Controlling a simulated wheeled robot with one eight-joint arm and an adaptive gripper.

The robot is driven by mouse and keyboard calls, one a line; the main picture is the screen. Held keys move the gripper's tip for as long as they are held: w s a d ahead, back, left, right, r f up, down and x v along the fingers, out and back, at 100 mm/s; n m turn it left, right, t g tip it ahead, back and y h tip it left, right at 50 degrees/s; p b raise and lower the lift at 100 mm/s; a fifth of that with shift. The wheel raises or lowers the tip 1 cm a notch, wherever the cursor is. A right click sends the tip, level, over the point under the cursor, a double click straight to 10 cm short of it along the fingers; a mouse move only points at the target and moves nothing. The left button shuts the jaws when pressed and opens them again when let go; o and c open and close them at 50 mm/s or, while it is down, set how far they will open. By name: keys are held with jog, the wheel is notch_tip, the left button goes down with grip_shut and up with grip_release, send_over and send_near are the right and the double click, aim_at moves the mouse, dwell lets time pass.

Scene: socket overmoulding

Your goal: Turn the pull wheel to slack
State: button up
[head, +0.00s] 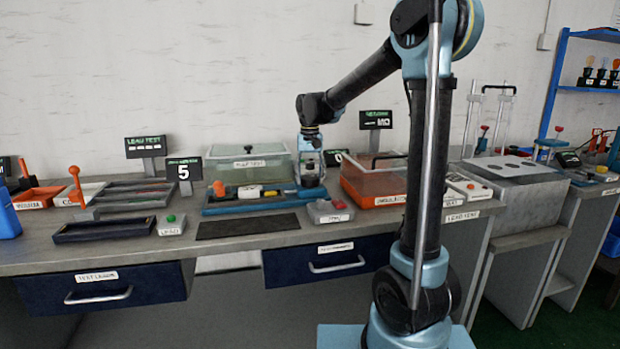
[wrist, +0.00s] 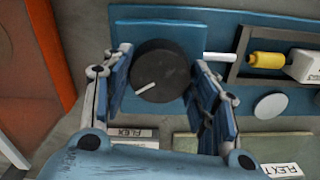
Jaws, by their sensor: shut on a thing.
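The pull wheel (wrist: 168,62) is a dark round knob on a blue plate (wrist: 215,22) in the wrist view. A white line on its face points to the lower left. My gripper (wrist: 160,75) has one blue-padded finger on each side of the wheel and is shut on it. In the head view my gripper (head: 311,172) points down at the right end of a blue fixture (head: 262,206) on the bench. The wheel itself is hidden there.
In the wrist view a white rod and a yellow piece (wrist: 266,60) lie right of the wheel, above a pale disc (wrist: 270,105). In the head view a clear tank (head: 264,168) stands behind, an orange bin (head: 372,186) to the right, and a display reading 5 (head: 184,170) to the left.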

aim_at(310, 177)
jog(key=n, duration=0.5)
jog(key=shift+w+n, duration=0.15)
jog(key=shift+n, duration=0.15)
jog(key=n, duration=0.5)
jog(key=shift+d+n, duration=0.1)
jog(key=shift+n, duration=0.3)
jog(key=o, duration=1.1)
jog(key=shift+c, duration=0.2)
jog(key=shift+r, duration=0.1)
notch_tip(310, 177, up, 12)
jog(key=shift+f, duration=0.2)
